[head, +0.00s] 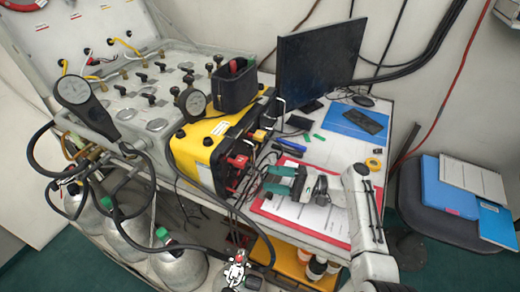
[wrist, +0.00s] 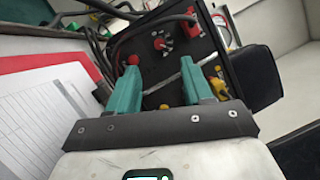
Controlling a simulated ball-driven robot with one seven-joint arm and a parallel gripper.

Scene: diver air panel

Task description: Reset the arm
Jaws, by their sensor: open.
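My gripper (head: 273,178) has green fingers and a dark mount. In the head view it is over the table, above the left part of a red clipboard (head: 337,237) with white paper, and its fingers point left toward the front of a yellow-and-black unit (head: 201,159). In the wrist view the gripper (wrist: 163,84) is open, with its two fingers apart and nothing between them. Beyond them is the unit's black panel (wrist: 186,60) with a red knob and other fittings. My arm comes in from the lower right in the head view.
A monitor (head: 318,62) stands at the back of the table, with a blue folder (head: 352,121) near it. Yellow tape (head: 373,164) lies at the right edge. A chair with blue folders (head: 447,187) is at the right. Grey cylinders and hoses crowd the lower left.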

